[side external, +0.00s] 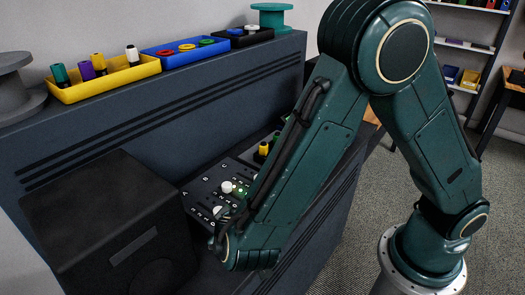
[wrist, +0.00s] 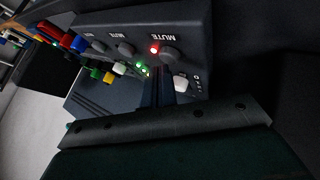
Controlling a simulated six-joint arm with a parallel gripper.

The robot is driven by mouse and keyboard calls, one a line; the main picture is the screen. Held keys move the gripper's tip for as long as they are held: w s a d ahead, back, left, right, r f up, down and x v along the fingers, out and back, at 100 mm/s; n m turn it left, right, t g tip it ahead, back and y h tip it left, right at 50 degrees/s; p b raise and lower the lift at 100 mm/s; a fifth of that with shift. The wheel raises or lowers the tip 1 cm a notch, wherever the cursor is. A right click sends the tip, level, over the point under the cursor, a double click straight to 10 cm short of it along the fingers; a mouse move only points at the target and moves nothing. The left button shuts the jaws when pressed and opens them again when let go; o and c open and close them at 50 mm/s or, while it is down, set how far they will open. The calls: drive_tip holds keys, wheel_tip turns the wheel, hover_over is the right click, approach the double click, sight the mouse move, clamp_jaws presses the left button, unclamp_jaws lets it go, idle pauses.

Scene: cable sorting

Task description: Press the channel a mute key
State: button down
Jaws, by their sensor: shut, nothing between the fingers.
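The mixer panel (side external: 205,197) carries letters A and B at its left end in the side view, with white knobs and a lit green light beside them. In the wrist view several round dark keys marked MUTE run along the panel. The largest, nearest mute key (wrist: 170,55) has a lit red light (wrist: 155,49) beside it. Channel letters cannot be read there. My gripper (wrist: 158,80) is shut and empty, its dark fingers pointing at the panel just below that key. Contact cannot be made out. In the side view my arm hides the fingertips.
A white cap (wrist: 180,82) sits close right of the fingers, and small green lights (wrist: 143,69) glow to their left. A black box (side external: 105,222) stands left of the panel. A yellow tray (side external: 108,81) and a blue tray (side external: 185,47) sit on the ledge behind.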

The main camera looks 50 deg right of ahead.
drive_tip(key=shift+f, duration=0.5)
idle(0.3)
drive_tip(key=shift+r, duration=0.5)
idle(0.4)
drive_tip(key=shift+r, duration=3)
